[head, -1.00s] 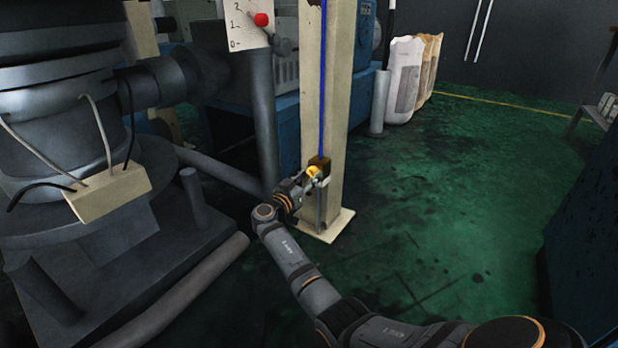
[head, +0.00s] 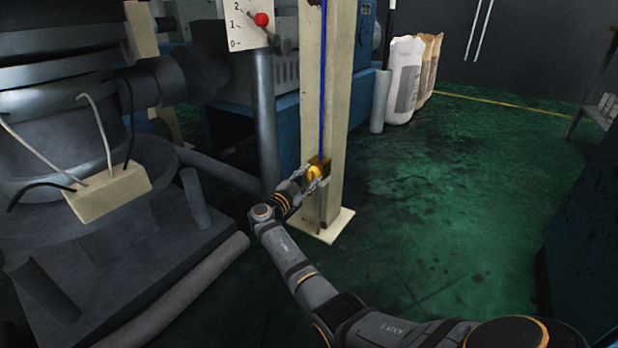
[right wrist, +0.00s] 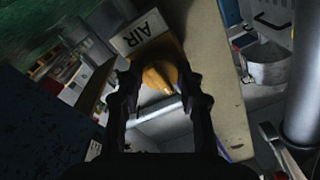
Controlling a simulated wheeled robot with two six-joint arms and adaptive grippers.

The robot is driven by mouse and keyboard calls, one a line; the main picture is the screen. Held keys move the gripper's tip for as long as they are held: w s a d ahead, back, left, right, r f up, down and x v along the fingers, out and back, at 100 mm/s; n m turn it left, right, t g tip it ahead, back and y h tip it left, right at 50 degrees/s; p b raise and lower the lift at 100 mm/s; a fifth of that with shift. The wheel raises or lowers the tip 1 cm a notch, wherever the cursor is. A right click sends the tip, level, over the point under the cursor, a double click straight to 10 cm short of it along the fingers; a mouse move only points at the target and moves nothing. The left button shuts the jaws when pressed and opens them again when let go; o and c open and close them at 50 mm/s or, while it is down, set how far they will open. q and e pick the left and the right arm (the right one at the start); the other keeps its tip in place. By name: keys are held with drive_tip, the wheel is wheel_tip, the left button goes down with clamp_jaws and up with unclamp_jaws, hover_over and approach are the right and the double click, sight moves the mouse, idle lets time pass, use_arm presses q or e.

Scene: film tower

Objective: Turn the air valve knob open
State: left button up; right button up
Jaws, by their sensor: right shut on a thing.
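The yellow air valve knob (head: 314,172) sits on a small brass-coloured valve body (head: 321,164) on the cream post, below a blue hose. My right gripper (head: 311,181) reaches the knob from the front left and is shut on it. In the right wrist view the knob (right wrist: 159,77) lies between the two dark fingers, with a light pointer mark on its face. A sign reading AIR (right wrist: 141,33) is beside it. The fingers hide the knob's sides. My left gripper is not in view.
The cream post (head: 328,100) stands on a square foot. A grey machine (head: 70,130) with a cream box (head: 107,192) fills the left. A 0-1-2 scale plate with a red ball (head: 261,19) is above. Green floor (head: 430,200) at right is clear; sacks (head: 404,80) stand behind.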

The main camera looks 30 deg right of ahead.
idle(0.3)
drive_tip(key=o, duration=1.2)
wheel_tip(320, 180, up, 10)
